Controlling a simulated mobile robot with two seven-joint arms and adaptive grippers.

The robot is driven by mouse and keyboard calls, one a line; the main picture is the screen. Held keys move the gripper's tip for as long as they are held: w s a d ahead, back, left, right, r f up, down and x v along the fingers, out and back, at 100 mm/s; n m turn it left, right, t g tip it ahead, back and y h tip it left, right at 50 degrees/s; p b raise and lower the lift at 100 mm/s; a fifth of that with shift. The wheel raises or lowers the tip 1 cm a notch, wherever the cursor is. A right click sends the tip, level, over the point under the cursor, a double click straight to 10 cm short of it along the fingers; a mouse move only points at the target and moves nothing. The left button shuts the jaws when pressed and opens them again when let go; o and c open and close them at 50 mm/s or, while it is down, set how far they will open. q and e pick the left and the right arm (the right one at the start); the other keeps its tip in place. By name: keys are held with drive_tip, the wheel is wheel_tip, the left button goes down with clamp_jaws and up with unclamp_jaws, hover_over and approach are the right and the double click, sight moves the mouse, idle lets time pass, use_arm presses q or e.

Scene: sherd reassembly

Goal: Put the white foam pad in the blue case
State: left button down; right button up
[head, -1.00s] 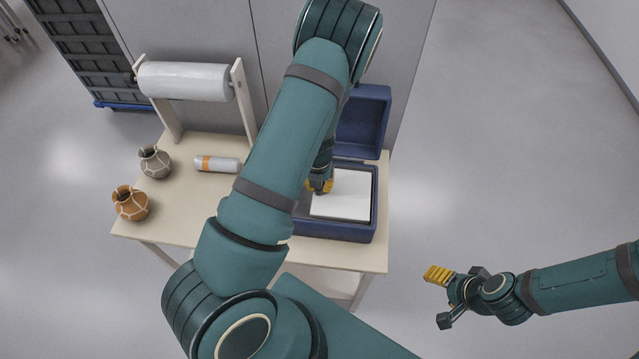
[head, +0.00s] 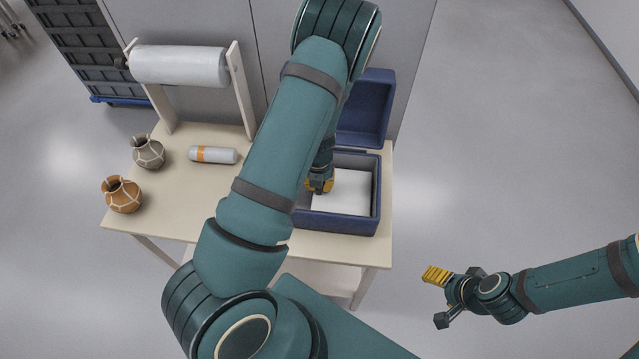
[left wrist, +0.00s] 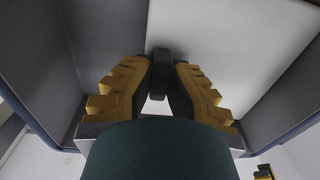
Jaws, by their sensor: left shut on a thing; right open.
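The white foam pad (head: 348,196) lies flat inside the open blue case (head: 379,195), below its rim. The pad fills much of the left wrist view (left wrist: 225,45), with the case's grey inner walls around it. My left gripper (head: 319,187) reaches down into the case and is shut on the pad near its left part; its yellow fingers also show in the left wrist view (left wrist: 162,65). My forearm hides the left side of the case. My right gripper (head: 440,298) is open and empty, off the table to the right.
The case's raised lid (head: 365,110) stands behind it. A grey jar (head: 149,153), an orange jar (head: 122,196) and a white cylinder with an orange band (head: 213,155) stand or lie on the left of the table (head: 172,215). A roll on a wooden stand (head: 180,66) is behind them.

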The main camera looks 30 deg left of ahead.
use_arm(q)
drive_tip(key=shift+f+b, duration=0.4)
drive_tip(key=shift+f, duration=0.2)
drive_tip(key=c, duration=1.1)
unclamp_jaws()
drive_tip(key=shift+o, duration=0.2)
drive_tip(key=shift+r, duration=0.1)
wheel_tip(320, 180, up, 12)
drive_tip(key=shift+a, duration=0.15)
drive_tip(key=shift+s, duration=0.1)
